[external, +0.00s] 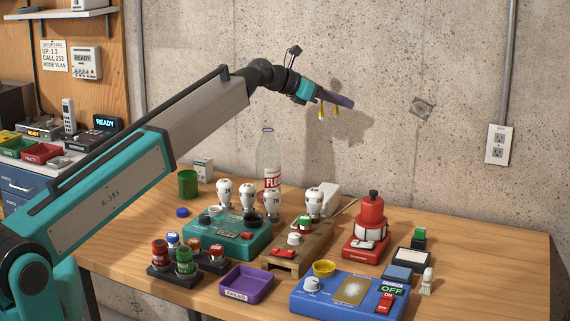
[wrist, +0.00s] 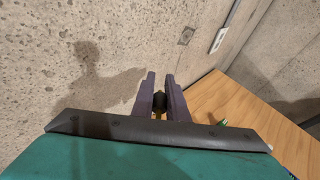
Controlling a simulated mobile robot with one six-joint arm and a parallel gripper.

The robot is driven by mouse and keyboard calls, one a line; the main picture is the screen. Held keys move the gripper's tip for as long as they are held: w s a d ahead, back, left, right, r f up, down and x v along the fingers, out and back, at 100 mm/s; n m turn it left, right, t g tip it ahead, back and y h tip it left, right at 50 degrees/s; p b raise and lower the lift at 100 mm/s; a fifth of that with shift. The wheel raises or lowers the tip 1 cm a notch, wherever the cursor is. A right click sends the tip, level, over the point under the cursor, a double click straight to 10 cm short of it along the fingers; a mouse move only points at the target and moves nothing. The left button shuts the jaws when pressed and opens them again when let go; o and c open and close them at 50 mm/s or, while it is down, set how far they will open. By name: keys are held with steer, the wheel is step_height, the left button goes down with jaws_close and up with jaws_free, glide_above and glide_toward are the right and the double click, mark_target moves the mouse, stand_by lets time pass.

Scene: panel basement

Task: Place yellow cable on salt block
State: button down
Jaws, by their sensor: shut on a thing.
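My gripper (external: 338,98) is raised high above the back of the table, in front of the concrete wall. Its purple fingers are shut on the yellow cable (external: 321,112), whose yellow ends hang below them. A pale white block (external: 329,191), which looks like the salt block, stands at the back of the table behind a white bulb-shaped piece. It is partly hidden, and the gripper is well above it, apart from it.
A clear bottle (external: 268,160) stands at the back left. White bulb-shaped pieces stand on and near a teal box (external: 228,236). A red device (external: 368,225), a blue box (external: 345,296) and a purple tray (external: 246,284) crowd the table.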

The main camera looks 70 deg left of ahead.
glide_above(336, 189)
step_height(336, 189, down, 11)
stand_by(0.4)
steer(key=shift+f+p, duration=0.7)
steer(key=shift+f, duration=2.35)
steer(key=shift+f, duration=0.1)
steer(key=shift+f+p, duration=0.5)
steer(key=shift+f, duration=1.3)
steer(key=shift+f, duration=0.15)
steer(key=c, duration=1.7)
jaws_free()
steer(key=shift+c, duration=0.2)
